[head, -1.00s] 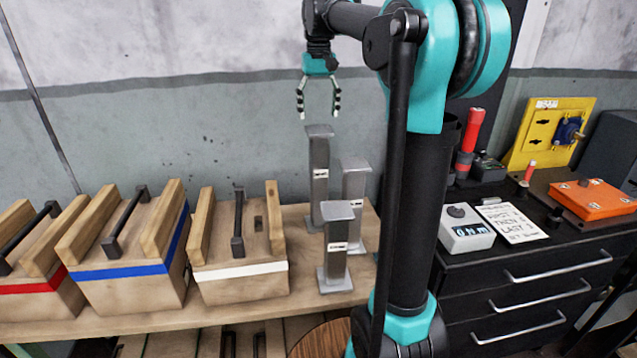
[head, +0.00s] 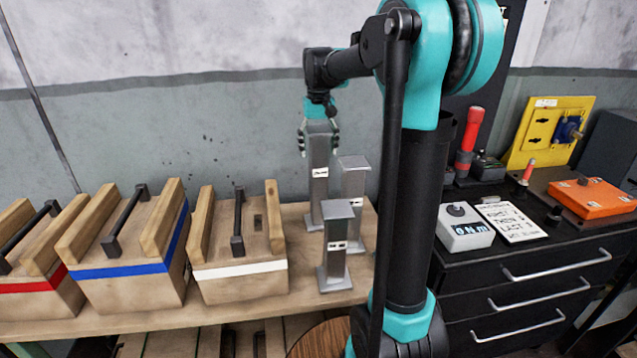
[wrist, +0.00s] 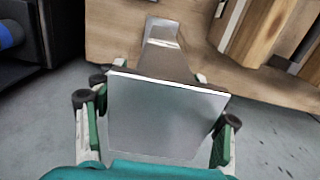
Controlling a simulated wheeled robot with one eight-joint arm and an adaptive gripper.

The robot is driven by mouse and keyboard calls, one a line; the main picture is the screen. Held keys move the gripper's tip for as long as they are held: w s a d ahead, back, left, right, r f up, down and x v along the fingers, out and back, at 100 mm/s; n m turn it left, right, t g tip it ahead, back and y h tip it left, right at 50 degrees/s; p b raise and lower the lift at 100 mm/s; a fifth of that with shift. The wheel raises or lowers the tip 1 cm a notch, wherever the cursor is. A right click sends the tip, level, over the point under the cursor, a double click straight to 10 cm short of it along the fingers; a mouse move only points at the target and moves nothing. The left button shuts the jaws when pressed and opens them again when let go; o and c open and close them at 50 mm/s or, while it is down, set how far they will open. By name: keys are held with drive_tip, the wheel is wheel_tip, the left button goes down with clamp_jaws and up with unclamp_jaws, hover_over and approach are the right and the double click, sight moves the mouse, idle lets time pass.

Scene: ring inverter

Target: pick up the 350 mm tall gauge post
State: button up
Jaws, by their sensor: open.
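The tallest grey metal gauge post (head: 318,175) stands upright at the back of the wooden bench, with a small white label on its front. My gripper (head: 319,146) is lowered over its top from above, fingers open on either side of it. In the wrist view the post's flat square top (wrist: 165,112) lies between my gripper's fingers (wrist: 160,118), and its shaft runs down to the base beyond. Small gaps seem to show beside the fingers; contact cannot be told. A middle-height post (head: 353,195) and a short post (head: 337,245) stand close by.
Wooden blocks with black handles and a white band (head: 240,270), blue band (head: 130,271) and red band (head: 35,287) stand on the bench at left. The wall is close behind.

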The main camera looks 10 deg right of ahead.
clamp_jaws()
idle(0.5)
